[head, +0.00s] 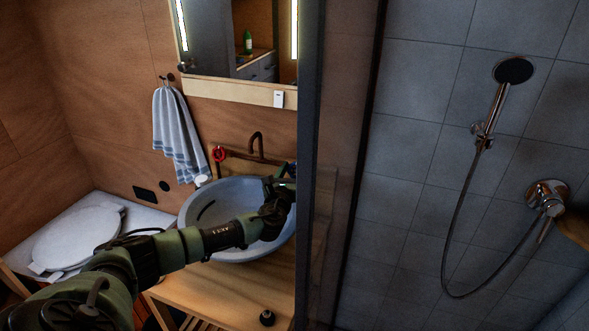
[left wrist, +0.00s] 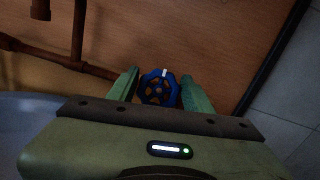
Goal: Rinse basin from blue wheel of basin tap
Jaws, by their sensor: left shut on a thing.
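The basin (head: 192,215) is a grey-blue round bowl on a wooden counter. Behind it the copper-brown basin tap (head: 256,142) curves up from a pipe on the wall, with a red wheel (head: 219,154) at its left. My left arm reaches across the basin, with the left gripper (head: 284,180) at the tap's right end. In the left wrist view the blue wheel (left wrist: 159,88) sits between the two green fingers, and the gripper is shut on it. No water shows. My right gripper is not in view.
A dark partition edge (head: 311,150) stands close to the right of my left gripper. Beyond it is a tiled shower with a hand shower (head: 513,71). A striped towel (head: 177,135) hangs left of the tap, below a mirror. A toilet lid (head: 77,237) is at the left.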

